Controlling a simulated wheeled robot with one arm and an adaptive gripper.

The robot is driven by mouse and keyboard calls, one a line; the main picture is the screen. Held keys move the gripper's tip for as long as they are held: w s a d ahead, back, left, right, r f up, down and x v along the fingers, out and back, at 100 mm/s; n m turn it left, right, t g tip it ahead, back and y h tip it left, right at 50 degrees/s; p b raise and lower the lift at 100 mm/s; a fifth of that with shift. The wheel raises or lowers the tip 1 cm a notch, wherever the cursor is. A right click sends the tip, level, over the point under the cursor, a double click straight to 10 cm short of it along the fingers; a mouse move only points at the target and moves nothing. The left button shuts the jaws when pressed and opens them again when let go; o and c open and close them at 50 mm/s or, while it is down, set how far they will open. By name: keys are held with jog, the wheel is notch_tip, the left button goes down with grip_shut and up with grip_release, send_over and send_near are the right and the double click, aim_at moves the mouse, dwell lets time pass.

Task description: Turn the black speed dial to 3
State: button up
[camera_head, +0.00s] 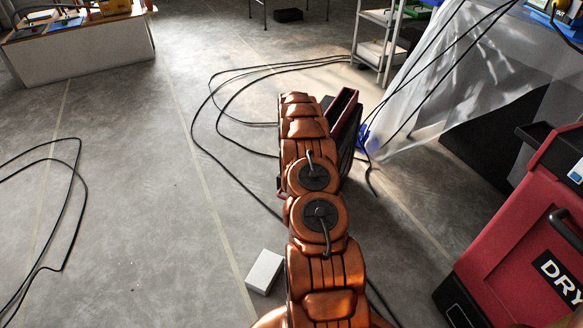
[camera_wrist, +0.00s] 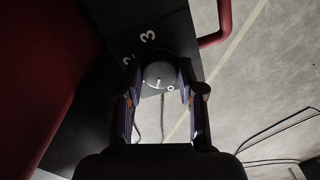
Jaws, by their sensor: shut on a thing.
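The black speed dial (camera_wrist: 159,73) is a round dark knob on a black panel (camera_wrist: 165,33) in the wrist view. White numerals 3 and 2 stand above and to the upper left of it. A small white ring-like mark shows at its lower right; I cannot tell which number the dial points to. My gripper (camera_wrist: 160,78) is shut on the dial, one finger on its left and one on its right. In the head view my arm hides the gripper and the dial. Part of a red machine with a dark side (camera_head: 343,107) shows beside my arm.
A red machine lettered DRY (camera_head: 520,235) stands at the right. Black cables (camera_head: 225,100) lie on the floor. A small white box (camera_head: 265,271) lies near my arm. A translucent sheet (camera_head: 440,75) hangs at the upper right. The left floor is largely open.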

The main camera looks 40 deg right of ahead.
jog(key=o, duration=0.9)
jog(key=shift+c, duration=0.2)
jog(key=shift+r, duration=0.1)
notch_tip(320, 180, up, 12)
